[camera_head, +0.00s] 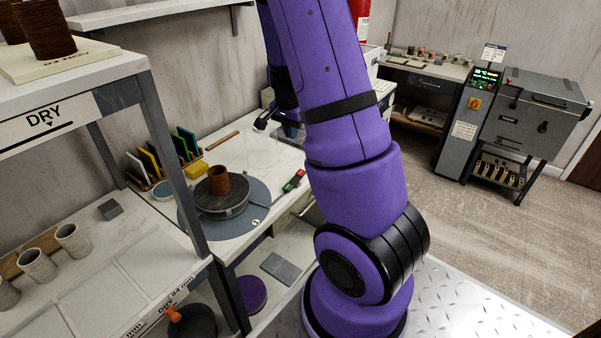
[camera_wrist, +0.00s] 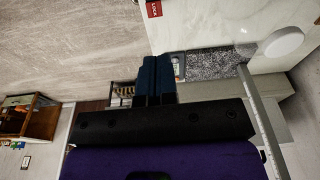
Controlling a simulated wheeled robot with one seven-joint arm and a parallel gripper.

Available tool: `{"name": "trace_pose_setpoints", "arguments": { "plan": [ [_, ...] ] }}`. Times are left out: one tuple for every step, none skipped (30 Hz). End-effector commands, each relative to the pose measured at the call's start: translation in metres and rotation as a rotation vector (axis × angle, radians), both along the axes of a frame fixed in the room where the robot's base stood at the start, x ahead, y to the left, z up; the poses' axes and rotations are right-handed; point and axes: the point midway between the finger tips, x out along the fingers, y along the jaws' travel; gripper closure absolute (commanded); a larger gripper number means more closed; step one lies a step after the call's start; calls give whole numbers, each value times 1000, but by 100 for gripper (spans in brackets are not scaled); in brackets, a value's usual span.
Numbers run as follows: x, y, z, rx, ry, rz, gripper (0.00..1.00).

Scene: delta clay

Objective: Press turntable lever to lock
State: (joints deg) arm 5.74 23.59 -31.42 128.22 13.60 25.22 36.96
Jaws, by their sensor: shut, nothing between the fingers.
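The turntable (camera_head: 222,205) sits on a grey round mat on the white worktable, with a brown clay cylinder (camera_head: 219,180) standing on it. The lever (camera_head: 294,181), a small dark bar with red and green parts, lies at the table's front edge, right of the turntable. In the wrist view a red tag (camera_wrist: 153,9) with white lettering, seemingly reading LOCK, shows at the top edge on the white tabletop. My gripper (camera_wrist: 157,58) has its blue fingers together with nothing between them, apart from the tag.
A grey-framed DRY shelf (camera_head: 44,118) with several cups stands at the left. A grey kiln-like machine (camera_head: 530,110) stands far right. The floor between is open.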

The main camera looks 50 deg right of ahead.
Motion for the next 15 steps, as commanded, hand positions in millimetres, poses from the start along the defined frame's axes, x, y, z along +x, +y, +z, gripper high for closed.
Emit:
{"name": "trace_pose_setpoints", "arguments": {
  "plan": [
    [-1,-5,-4,-7,6,-14,100],
    [-1,-7,-6,-10,9,-22,100],
    [-2,-9,-8,-13,11,-31,100],
    [-2,-10,-9,-14,12,-35,100],
    [-2,-11,-10,-15,13,-38,100],
    [-2,-11,-11,-17,14,-41,100],
    [-2,-12,-11,-17,14,-42,100],
    [-2,-12,-11,-17,13,-43,100],
    [-2,-12,-11,-17,13,-43,100],
    [-2,-12,-11,-17,13,-43,100],
    [-2,-12,-11,-17,13,-43,100],
    [-2,-12,-11,-17,14,-42,100],
    [-2,-12,-11,-17,14,-42,100],
    [-2,-12,-11,-17,14,-42,100],
    [-2,-12,-11,-17,14,-42,100]
  ]
}}
